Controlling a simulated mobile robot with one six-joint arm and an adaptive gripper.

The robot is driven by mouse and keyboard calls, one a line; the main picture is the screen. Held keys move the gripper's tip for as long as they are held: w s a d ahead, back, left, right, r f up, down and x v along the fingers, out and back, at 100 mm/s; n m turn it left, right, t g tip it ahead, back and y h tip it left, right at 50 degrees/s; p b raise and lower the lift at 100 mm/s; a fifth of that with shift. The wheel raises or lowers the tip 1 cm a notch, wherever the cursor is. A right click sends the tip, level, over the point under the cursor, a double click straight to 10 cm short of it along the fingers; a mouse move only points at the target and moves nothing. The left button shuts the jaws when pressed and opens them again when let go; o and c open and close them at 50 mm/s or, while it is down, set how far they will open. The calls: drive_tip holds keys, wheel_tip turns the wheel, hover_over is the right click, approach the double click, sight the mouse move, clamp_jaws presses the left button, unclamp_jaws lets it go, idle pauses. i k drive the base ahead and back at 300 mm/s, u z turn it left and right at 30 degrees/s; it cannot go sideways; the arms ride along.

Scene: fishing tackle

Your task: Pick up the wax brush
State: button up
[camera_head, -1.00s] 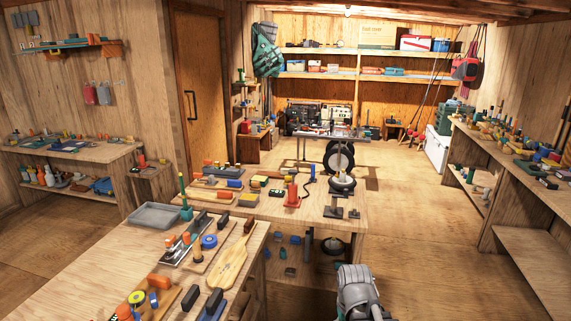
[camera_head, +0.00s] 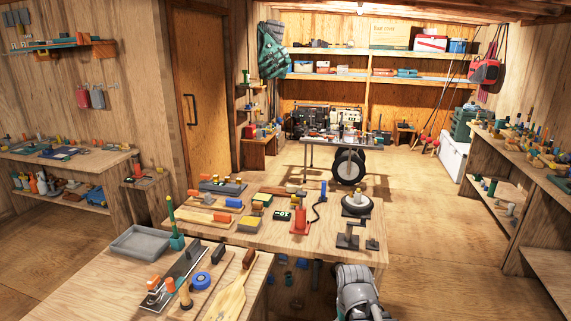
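I cannot tell for certain which object is the wax brush; the small tools on the benches are hard to make out. The near workbench (camera_head: 82,290) holds a long dark board (camera_head: 176,272), a round blue item (camera_head: 201,280), an orange-and-wood handled tool (camera_head: 184,292) and a paddle-shaped wooden piece (camera_head: 236,289). A tall green-handled item (camera_head: 173,222) stands upright in a teal base at the bench's back edge. A grey part of my arm shows at the bottom, right of the near bench. My gripper's fingertips are not visible.
A grey tray (camera_head: 140,241) lies on the near bench. Behind it, a second table (camera_head: 270,237) holds several tools, a red stand (camera_head: 299,221) and a black round device (camera_head: 356,204). A long bench (camera_head: 545,181) runs along the right wall. Open floor (camera_head: 432,221) lies between.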

sight(294, 202)
drive_tip(key=i, duration=2.05)
drive_tip(key=z, duration=0.6)
